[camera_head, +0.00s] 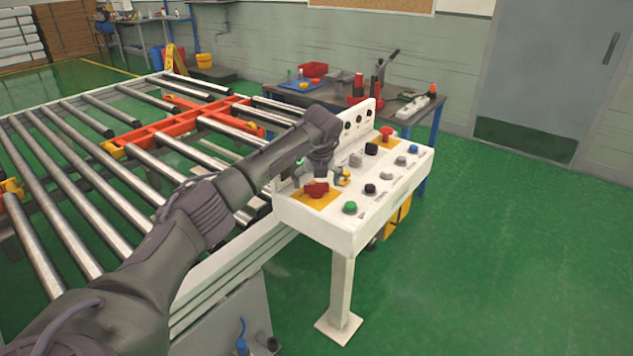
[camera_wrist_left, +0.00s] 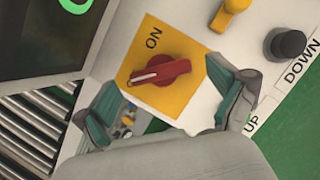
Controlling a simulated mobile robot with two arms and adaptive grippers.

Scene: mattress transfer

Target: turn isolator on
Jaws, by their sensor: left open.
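The isolator is a red rotary knob (camera_wrist_left: 160,74) on a yellow plate (camera_wrist_left: 188,99) marked "ON" in the left wrist view. The knob's white pointer line points left and slightly down in that view, not at the "ON" label. In the head view the red knob (camera_head: 316,189) sits at the near left corner of the white control panel (camera_head: 330,222). My left gripper (camera_wrist_left: 166,112) is open, with its two fingers apart on either side of the knob's near side. I cannot tell whether they touch it. In the head view my left gripper (camera_head: 325,170) is over the panel beside the knob. My right gripper is not in view.
Black, green, grey and yellow controls and a red emergency button (camera_head: 386,131) stand on the same panel. A roller conveyor (camera_head: 110,190) with an orange frame lies left. A workbench (camera_head: 440,100) stands behind. Green floor is clear on the right.

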